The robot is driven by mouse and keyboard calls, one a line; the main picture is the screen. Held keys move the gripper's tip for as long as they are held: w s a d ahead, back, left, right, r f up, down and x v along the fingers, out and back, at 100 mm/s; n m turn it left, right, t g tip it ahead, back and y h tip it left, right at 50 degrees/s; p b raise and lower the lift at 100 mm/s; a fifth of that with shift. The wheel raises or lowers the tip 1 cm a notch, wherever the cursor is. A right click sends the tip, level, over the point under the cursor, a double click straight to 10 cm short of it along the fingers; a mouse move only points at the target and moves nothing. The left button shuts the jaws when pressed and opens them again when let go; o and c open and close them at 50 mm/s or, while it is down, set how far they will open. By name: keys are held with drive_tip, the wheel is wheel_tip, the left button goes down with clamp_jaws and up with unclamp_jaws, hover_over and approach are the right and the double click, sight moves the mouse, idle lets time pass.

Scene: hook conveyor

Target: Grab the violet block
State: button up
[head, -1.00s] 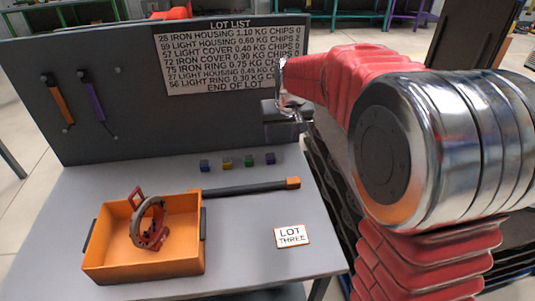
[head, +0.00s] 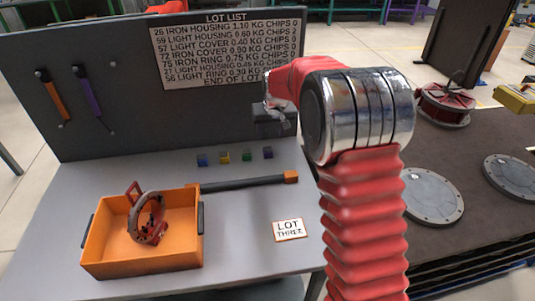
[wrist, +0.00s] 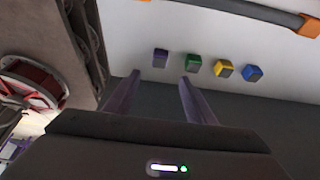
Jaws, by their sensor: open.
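The violet block (head: 267,153) stands on the grey table, at the right end of a row of small blocks near the upright board. It also shows in the wrist view (wrist: 160,58), just beyond and between my fingertips in the picture, clear of both. My gripper (wrist: 160,77) is open and empty, its two fingers spread apart. In the head view my gripper appears above and behind the violet block, against the board, with its fingers hard to make out.
Green (head: 247,155), yellow (head: 224,157) and blue (head: 202,160) blocks stand left of the violet one. In front lie a dark bar (head: 240,184), an orange bin (head: 150,262) holding a ring-shaped part, and a LOT THREE card (head: 289,230). A dark conveyor with round covers runs at right.

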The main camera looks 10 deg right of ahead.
hover_over(268, 149)
drive_tip(key=s, duration=0.3)
wheel_tip(268, 149, down, 7)
drive_tip(key=shift+w, duration=0.1)
drive_tip(key=shift+w+f, duration=0.2)
drive_tip(key=shift+f, duration=0.15)
drive_tip(key=shift+x, duration=2.6)
drive_tip(key=shift+w, duration=0.15)
drive_tip(key=shift+c, duration=0.5)
drive_tip(key=c, duration=1.1)
